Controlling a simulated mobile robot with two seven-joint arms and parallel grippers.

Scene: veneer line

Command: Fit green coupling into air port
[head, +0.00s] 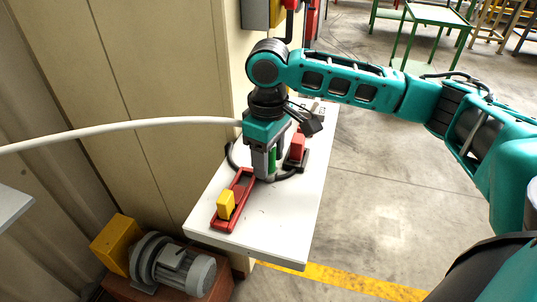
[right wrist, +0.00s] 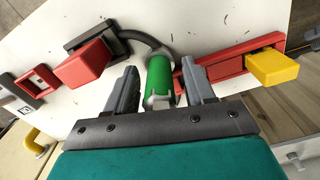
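The green coupling (right wrist: 159,75) is a short green cylinder with a light metal end, at the end of a black hose. It also shows in the head view (head: 272,160), partly hidden by my gripper. My right gripper (right wrist: 160,84) is over the white table with one finger on each side of the coupling. Gaps show between the fingers and the coupling, so the gripper is open around it. The right gripper is seen from above in the head view (head: 266,164). I cannot make out which part is the air port. My left gripper is not in view.
On the white table (head: 275,238) lie a red bar (head: 240,190) with a yellow block (head: 226,205) and a red block (head: 298,146) on a dark base. A white hose (head: 130,125) crosses the left.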

